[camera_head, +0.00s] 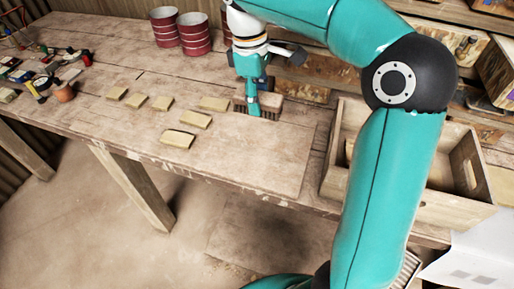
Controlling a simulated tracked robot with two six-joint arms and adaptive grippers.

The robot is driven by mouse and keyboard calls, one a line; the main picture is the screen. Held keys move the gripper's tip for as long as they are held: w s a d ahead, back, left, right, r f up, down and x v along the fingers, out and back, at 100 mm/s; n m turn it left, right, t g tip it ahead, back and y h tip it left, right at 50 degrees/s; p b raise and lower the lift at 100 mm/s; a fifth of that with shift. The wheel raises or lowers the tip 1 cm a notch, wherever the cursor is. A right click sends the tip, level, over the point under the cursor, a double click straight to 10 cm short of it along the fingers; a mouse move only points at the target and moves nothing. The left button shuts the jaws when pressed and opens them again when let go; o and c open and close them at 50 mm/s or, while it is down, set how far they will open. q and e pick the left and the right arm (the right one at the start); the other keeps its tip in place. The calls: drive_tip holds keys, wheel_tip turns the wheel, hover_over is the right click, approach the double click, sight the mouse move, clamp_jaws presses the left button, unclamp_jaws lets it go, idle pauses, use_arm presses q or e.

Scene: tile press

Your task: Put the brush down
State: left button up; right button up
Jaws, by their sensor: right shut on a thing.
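The brush (268,102), with a brown back and dark bristles, is at the tabletop, toward the back middle of the wooden table (245,158). My right gripper (255,105) is at the brush and shut on it, pointing down. The brush looks level, bristles down. I cannot tell whether the bristles touch the table. Part of the brush is hidden behind the gripper. My left gripper is not in the view.
Several tan tiles (195,119) lie left of the brush. Red and white cans (193,34) stand at the back. A wooden crate (455,208) is on the right. Small tools and paints (40,84) clutter the far left. The table's front right is clear.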

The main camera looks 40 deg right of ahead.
hover_over(259, 156)
wheel_tip(259, 156, down, 12)
drive_tip(key=shift+w+f+b, duration=0.1)
drive_tip(key=shift+w+b, duration=0.05)
drive_tip(key=shift+b, duration=0.25)
drive_tip(key=shift+a+f, duration=0.1)
drive_tip(key=shift+f, duration=2.4)
drive_tip(key=shift+f, duration=0.1)
drive_tip(key=o, duration=1.2)
